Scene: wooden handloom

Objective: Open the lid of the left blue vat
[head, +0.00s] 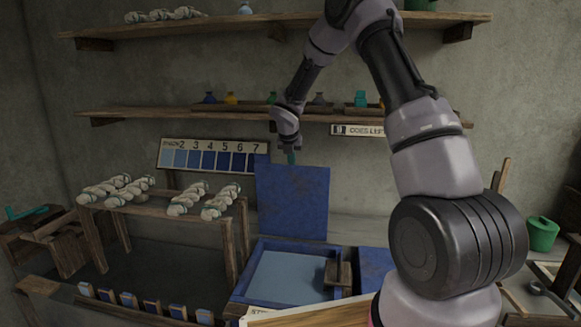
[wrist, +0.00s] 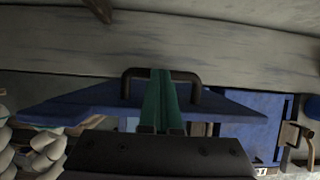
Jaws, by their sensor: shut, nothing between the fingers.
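The left blue vat (head: 240,292) stands low in the middle of the head view, with pale blue liquid showing inside. Its blue lid (head: 292,203) stands upright at the vat's back edge, so the vat is open. My gripper (head: 291,158) is at the lid's top edge. In the wrist view the green fingers (wrist: 160,98) are together, with nothing seen between them. The lid (wrist: 90,103) spreads out to both sides of them. Its dark handle (wrist: 133,73) arches close around the fingertips; I cannot tell whether they touch it.
Another blue lid (head: 374,264) is at the right, partly hidden by my arm. A bench (head: 165,209) with white skeins stands at the left. A shelf (head: 225,113) with small jars and a numbered colour chart (head: 213,157) are on the wall behind. A green pot (head: 541,234) is at the right.

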